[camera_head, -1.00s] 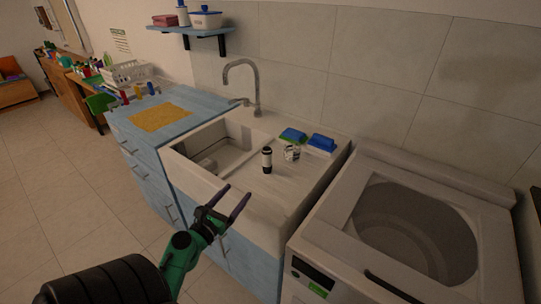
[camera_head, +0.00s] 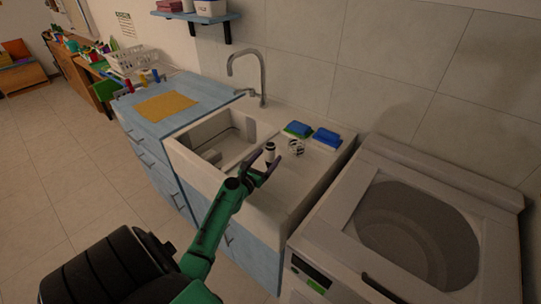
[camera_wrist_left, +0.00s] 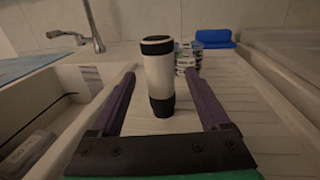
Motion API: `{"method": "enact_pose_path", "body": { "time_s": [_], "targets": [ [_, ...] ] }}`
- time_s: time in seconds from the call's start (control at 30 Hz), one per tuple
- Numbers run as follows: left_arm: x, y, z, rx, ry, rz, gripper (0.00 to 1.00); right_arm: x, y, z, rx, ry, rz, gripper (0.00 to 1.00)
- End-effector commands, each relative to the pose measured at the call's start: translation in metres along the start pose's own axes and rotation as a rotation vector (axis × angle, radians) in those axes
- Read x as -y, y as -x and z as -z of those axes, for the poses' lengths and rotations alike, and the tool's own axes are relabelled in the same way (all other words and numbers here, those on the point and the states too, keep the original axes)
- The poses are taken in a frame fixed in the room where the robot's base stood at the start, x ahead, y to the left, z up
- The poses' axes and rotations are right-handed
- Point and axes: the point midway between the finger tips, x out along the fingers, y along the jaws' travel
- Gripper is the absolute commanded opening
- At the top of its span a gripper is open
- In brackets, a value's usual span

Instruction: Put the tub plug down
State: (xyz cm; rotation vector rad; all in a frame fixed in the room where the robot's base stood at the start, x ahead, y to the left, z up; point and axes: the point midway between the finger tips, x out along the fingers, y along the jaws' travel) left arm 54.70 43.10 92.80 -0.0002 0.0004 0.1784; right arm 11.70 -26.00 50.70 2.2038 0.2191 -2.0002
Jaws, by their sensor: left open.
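I cannot make out a tub plug in either view. My left gripper (camera_head: 264,160) is open at the front of the sink counter, with no tub plug in it. A white cylinder with a black top and black base (camera_head: 270,149) stands upright on the drainboard by its fingertips. In the left wrist view the same cylinder (camera_wrist_left: 159,77) shows between the two open fingers, slightly beyond or level with their tips; contact cannot be told. My right gripper is not in view.
The sink basin (camera_head: 205,150) lies left of the gripper, with a tap (camera_head: 262,75) behind. A top-loading washer (camera_head: 340,220) is at right. The ribbed drainboard's right side is clear.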

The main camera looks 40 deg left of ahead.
Motion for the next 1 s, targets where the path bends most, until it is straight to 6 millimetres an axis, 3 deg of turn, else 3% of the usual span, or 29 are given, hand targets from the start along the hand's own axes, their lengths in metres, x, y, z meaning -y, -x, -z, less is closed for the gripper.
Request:
{"method": "enact_pose_path", "body": {
  "time_s": [0.13,0.33,0.37,0.63,0.77,0.87,1.0],
  "targets": [
    [0.0,0.001,0.001,-0.001,0.0,0.0,0.8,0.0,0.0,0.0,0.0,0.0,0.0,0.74],
    [0.0,0.001,0.0,0.0,0.0,0.0,0.03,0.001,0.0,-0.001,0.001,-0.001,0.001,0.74],
    [0.0,0.001,0.0,0.0,0.0,0.0,0.0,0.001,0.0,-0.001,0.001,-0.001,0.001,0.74],
    [0.0,0.001,-0.002,0.0,0.0,0.0,0.0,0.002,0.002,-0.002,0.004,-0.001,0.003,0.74],
    [0.0,0.001,-0.016,0.001,-0.002,0.001,0.0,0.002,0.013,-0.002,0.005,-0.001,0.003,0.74],
    [0.0,0.001,-0.038,0.002,-0.003,0.001,0.0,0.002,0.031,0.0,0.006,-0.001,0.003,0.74],
    [0.001,0.001,-0.09,0.003,0.0,0.001,0.0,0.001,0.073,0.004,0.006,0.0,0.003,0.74]
  ]
}}
